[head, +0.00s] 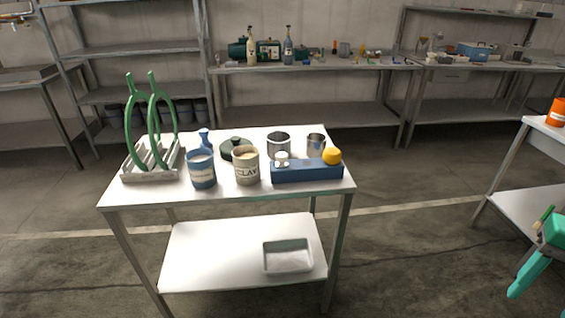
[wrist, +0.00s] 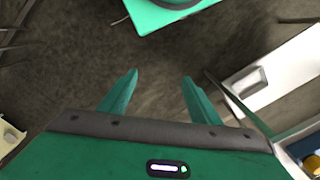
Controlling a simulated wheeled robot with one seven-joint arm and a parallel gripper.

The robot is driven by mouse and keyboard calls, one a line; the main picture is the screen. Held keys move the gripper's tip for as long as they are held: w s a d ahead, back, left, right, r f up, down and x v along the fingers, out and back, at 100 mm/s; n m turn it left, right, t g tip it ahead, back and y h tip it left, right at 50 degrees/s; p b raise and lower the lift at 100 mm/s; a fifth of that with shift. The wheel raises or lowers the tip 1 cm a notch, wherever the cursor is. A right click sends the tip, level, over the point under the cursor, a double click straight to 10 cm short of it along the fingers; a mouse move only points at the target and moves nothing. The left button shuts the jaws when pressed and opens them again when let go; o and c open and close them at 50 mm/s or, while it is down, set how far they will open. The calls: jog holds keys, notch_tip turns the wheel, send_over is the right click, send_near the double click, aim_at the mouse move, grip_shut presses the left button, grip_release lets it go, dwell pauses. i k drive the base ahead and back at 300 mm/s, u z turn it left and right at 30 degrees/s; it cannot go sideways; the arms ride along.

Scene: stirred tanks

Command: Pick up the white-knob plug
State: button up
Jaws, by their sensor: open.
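The white-knob plug (head: 282,157) sits in a long blue block (head: 306,173) at the front right of the white-topped table. Its pale round knob shows above the block, and its lower part is hidden. A yellow-knob plug (head: 332,156) sits at the block's right end. In the wrist view, the yellow knob (wrist: 312,163) shows at the lower right edge. My gripper (wrist: 158,84) is open and empty, pointing down over bare floor. It is beside the table and apart from the plug. Teal parts of my arm show at the right edge of the head view.
Beside the block stand a clay cup (head: 246,170), a blue cup (head: 201,172), metal cups (head: 316,145) and a rack (head: 150,172) with tall green rings. A tray (head: 287,256) lies on the lower shelf. Another table (head: 533,195) stands right, with floor between.

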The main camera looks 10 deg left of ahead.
aim_at(281, 157)
jog(key=z, duration=1.95)
jog(key=i, duration=0.65)
jog(key=u, duration=2.45)
